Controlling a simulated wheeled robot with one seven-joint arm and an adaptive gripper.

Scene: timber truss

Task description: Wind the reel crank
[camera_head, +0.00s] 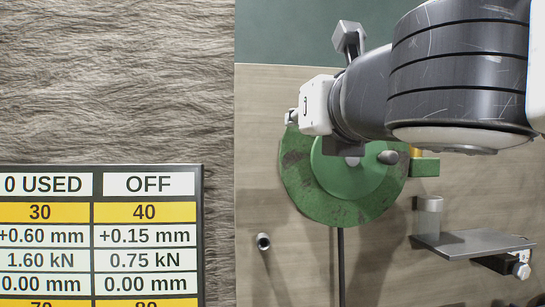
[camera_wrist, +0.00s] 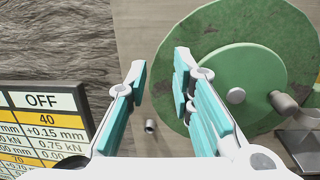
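The green reel (camera_head: 300,180) is a round, worn disc on the wooden panel, with a smaller green disc in front. It fills the upper right of the wrist view (camera_wrist: 205,38). A grey crank knob (camera_head: 388,157) sticks out right of the hub; it also shows in the wrist view (camera_wrist: 283,103), right of the pale hub (camera_wrist: 236,96). My gripper (camera_wrist: 160,66) is open, with teal pads and nothing between them. Its right finger overlaps the reel's left edge in view; the knob lies outside the fingers, to the right. Contact with the reel cannot be told. My arm covers the reel's top in the head view.
A sign with number rows (camera_head: 95,240) stands at the left before a rough grey surface. A short metal peg (camera_head: 264,242) projects from the panel below left of the reel.

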